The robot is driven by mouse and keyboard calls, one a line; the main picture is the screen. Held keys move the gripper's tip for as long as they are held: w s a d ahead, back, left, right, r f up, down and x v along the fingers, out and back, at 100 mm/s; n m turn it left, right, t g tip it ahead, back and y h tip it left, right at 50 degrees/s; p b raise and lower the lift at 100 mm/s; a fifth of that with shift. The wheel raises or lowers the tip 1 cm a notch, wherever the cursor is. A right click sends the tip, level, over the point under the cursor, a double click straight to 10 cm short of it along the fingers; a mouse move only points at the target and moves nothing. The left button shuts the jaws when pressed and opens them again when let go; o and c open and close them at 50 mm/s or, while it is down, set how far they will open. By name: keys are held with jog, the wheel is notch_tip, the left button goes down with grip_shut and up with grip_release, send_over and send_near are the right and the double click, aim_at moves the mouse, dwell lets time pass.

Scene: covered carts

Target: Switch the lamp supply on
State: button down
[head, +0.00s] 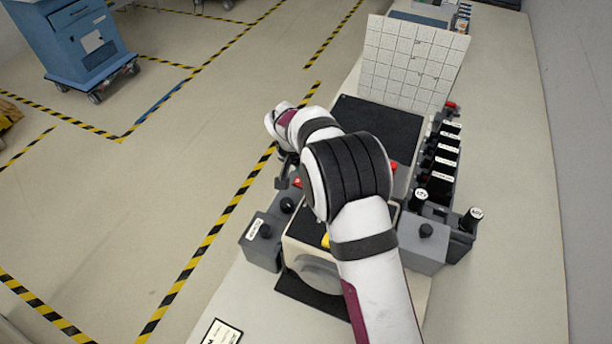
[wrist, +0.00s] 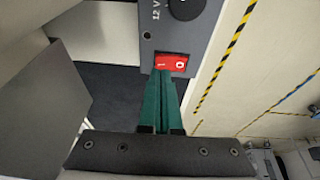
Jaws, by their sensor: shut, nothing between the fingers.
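In the wrist view a grey supply box (wrist: 176,38) marked "12 V" carries a black knob (wrist: 186,6) and a red rocker switch (wrist: 171,63) marked 1 and 0. The 1 is at picture left, the 0 at right. My gripper (wrist: 162,74) is shut and empty, its green fingertips at the switch's lower edge, by the 1 side. I cannot tell whether they touch it, or which side is pressed. In the head view my gripper (head: 282,183) is near a red part (head: 297,182), largely behind my arm.
A grey box (head: 262,250) with dark knobs stands at the table's left edge; another grey box (head: 422,247) stands right of my arm. Black labelled units (head: 440,165) line the right. A white grid board (head: 412,62) stands behind a dark mat (head: 385,125). The right tabletop is clear.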

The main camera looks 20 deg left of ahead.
jog(key=shift+d+f, duration=0.1)
jog(key=shift+f, duration=0.5)
jog(key=shift+d+f, duration=0.15)
jog(key=shift+f, duration=0.15)
jog(key=shift+a+r, duration=0.3)
jog(key=shift+a, duration=0.5)
jog(key=shift+r, duration=0.1)
